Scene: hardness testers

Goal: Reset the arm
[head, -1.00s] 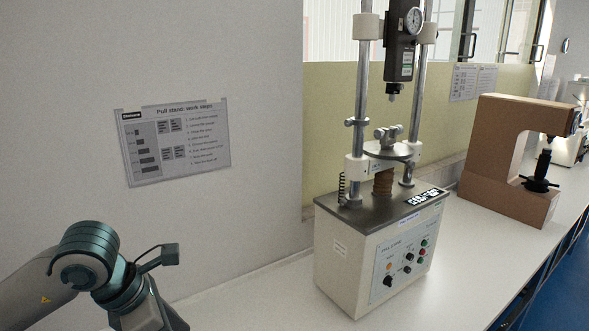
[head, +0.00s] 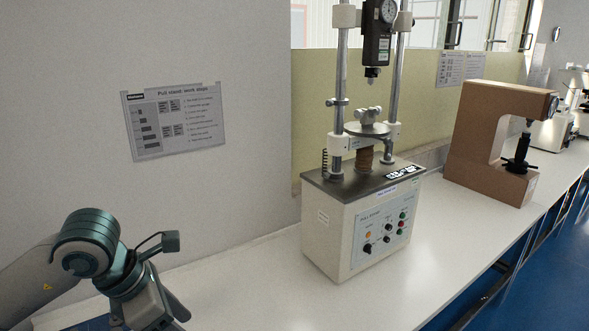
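My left arm comes in at the lower left of the head view, over the near end of the white bench. Its wrist shows, but the gripper's fingertips are not clearly visible at the bottom edge. My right arm and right gripper are out of view. A pull stand (head: 365,225) with a cream control box, two steel columns and a dial gauge (head: 388,12) stands on the bench, to the right of my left arm and apart from it.
A brown C-shaped hardness tester (head: 482,150) stands farther along the white bench (head: 425,265). More instruments (head: 553,130) stand beyond it. A work-steps sheet (head: 175,120) hangs on the grey wall at the left. Blue floor (head: 540,270) lies to the right. The bench front is bare.

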